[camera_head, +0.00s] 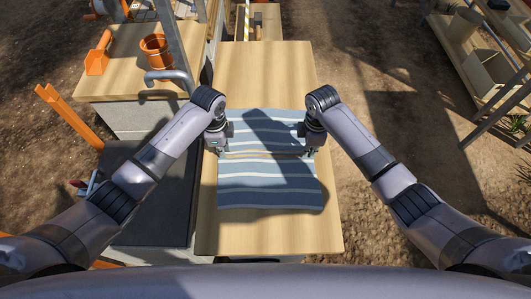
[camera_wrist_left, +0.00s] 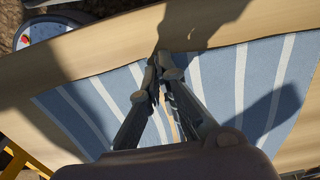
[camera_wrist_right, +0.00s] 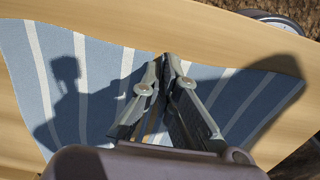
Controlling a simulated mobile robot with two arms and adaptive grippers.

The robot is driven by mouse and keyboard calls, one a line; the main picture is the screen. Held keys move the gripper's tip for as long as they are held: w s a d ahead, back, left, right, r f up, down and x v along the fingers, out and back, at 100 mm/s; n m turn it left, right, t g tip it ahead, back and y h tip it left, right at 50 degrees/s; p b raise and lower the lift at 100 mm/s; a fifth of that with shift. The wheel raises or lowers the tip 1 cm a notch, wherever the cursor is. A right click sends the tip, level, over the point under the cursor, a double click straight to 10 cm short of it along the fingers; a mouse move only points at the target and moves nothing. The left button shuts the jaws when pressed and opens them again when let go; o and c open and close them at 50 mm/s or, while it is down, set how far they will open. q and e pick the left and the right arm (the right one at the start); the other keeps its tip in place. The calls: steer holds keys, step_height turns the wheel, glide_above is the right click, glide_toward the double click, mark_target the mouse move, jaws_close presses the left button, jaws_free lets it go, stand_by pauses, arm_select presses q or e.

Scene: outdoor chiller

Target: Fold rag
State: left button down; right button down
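The rag (camera_head: 268,190) is blue with white stripes and an orange stripe across its middle. It lies spread on the wooden table, with no layer visibly folded over another. My left gripper (camera_head: 217,146) is at the middle of its left edge. In the left wrist view its fingertips (camera_wrist_left: 160,72) meet at the rag's edge and appear to pinch it. My right gripper (camera_head: 311,146) is at the middle of the right edge. In the right wrist view its fingertips (camera_wrist_right: 167,64) also meet on that edge. The fingers hide the pinched cloth.
The wooden table (camera_head: 270,237) is bare behind and in front of the rag. A side counter (camera_head: 128,65) at the back left bears an orange pot (camera_head: 156,48) and an orange scoop (camera_head: 99,56). A wooden shelf (camera_head: 480,65) stands at the far right.

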stand_by(0.6)
